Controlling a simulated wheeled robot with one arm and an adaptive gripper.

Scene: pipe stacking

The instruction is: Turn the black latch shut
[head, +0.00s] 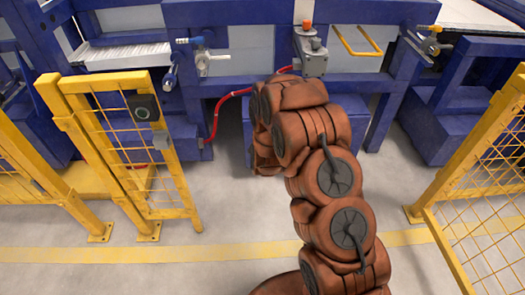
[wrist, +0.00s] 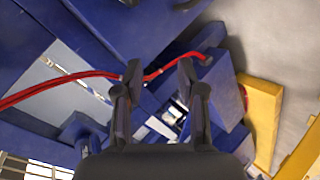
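In the head view, a black box with a round face (head: 145,108) sits on the yellow mesh gate (head: 120,135) at the left. A dark handle (head: 432,46) shows on the blue frame at the upper right. I cannot tell for sure which black part is the latch. My arm reaches up the middle of the head view and hides my gripper there. In the wrist view, my gripper (wrist: 161,72) is open, with its two dark fingers apart and nothing clearly held. A red hose (wrist: 60,88) runs behind the fingers and across the gap; its distance is unclear.
The blue machine frame (head: 235,15) spans the back, with a white-handled valve (head: 208,62), a grey unit with an orange top (head: 310,50) and a yellow handle (head: 355,42). Another yellow mesh fence (head: 480,180) stands at the right. The floor between the fences is clear.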

